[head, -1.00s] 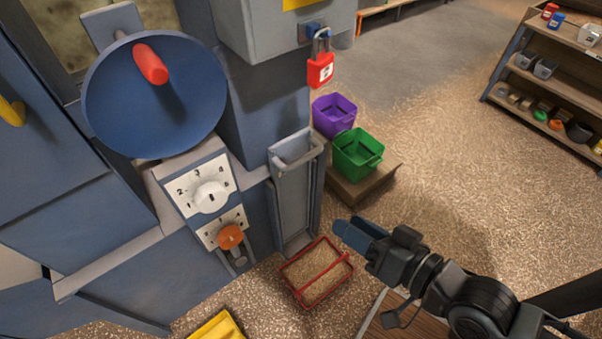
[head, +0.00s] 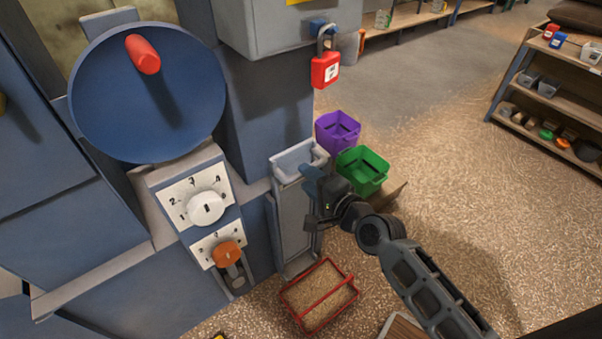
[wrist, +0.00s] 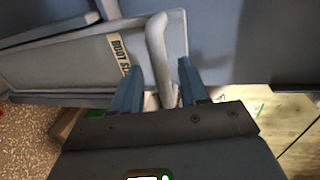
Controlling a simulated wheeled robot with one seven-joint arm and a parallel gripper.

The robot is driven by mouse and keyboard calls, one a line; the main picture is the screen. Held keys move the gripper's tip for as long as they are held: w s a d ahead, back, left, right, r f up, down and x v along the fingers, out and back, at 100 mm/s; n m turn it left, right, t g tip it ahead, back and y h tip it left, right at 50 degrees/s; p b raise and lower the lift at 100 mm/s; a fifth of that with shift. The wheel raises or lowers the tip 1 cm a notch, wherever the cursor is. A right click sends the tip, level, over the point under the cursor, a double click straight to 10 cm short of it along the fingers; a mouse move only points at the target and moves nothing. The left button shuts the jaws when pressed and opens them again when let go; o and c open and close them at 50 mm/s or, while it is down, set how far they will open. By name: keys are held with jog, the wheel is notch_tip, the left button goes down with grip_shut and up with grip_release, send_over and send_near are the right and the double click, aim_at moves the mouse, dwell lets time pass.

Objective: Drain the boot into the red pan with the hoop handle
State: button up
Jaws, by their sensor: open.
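The red pan (head: 287,308) with its hoop handle stands on the floor at the foot of the grey boot channel (head: 293,225); tan grain lies in it. The hoop lies over to the pan's right side. My gripper (head: 310,183) is at the upper right edge of the channel, its fingers partly hidden by the wrist. In the wrist view my open gripper (wrist: 160,82) has one finger on each side of a pale grey bar handle (wrist: 157,40). The handle stands on a grey panel with a label (wrist: 120,52) starting "BOOT SL". I cannot tell whether the fingers touch it.
A purple bin (head: 336,131) and a green bin (head: 360,172) stand close behind my wrist. A dial (head: 207,208), an orange knob (head: 228,254) and a red padlock (head: 325,69) are on the machine.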

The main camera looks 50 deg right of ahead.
jog(key=shift+x, duration=1.75)
jog(key=shift+c, duration=0.3)
grip_shut()
